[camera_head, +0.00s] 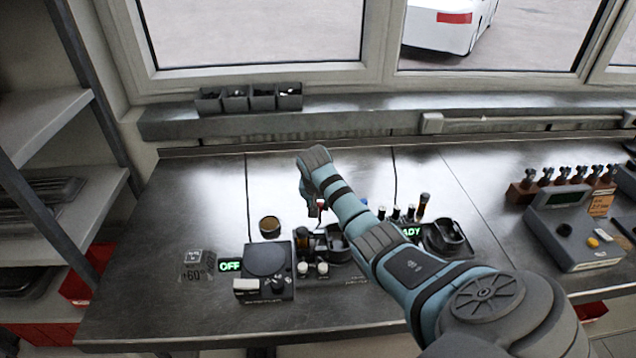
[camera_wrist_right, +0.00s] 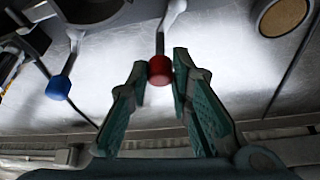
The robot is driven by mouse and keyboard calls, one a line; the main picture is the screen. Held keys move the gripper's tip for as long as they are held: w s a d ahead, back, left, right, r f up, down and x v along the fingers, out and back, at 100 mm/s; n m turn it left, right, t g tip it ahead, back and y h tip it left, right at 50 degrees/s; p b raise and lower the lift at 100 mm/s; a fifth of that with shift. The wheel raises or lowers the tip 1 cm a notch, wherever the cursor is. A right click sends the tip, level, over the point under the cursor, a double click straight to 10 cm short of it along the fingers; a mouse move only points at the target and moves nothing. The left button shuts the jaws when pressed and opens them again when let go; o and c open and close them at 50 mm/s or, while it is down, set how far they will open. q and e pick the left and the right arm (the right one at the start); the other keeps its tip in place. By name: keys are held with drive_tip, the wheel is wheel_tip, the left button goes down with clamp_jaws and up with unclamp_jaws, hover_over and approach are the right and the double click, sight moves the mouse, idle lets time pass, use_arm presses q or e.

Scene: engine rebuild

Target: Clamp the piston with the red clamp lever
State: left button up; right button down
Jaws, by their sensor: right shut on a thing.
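The red clamp lever shows in the right wrist view as a pale rod ending in a red ball knob (camera_wrist_right: 160,70). My right gripper (camera_wrist_right: 159,82) has its two green-padded fingers around that knob. In the head view my right gripper (camera_head: 317,210) reaches down over the dark fixture (camera_head: 334,252) at the middle of the bench. A second lever with a blue knob (camera_wrist_right: 59,88) stands to the left in the wrist view, apart from the fingers. I cannot clearly make out the piston; my arm covers part of the fixture. My left gripper is not in view.
A round brown-topped part (camera_head: 269,225) stands left of the fixture. A black dial unit (camera_head: 267,270) with an "OFF" display sits in front of it. A second fixture (camera_head: 446,238) stands to the right, and a grey control box (camera_head: 575,238) farther right. The bench's left end is mostly clear.

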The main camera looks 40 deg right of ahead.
drive_tip(key=c, duration=1.6)
unclamp_jaws()
drive_tip(key=shift+d, duration=0.2)
drive_tip(key=shift+o, duration=0.8)
drive_tip(key=shift+w+d+f, duration=0.1)
drive_tip(key=shift+f, duration=0.05)
drive_tip(key=shift+a+r, duration=0.2)
drive_tip(key=shift+r, duration=0.25)
drive_tip(key=v, duration=1.1)
drive_tip(key=shift+d, duration=0.15)
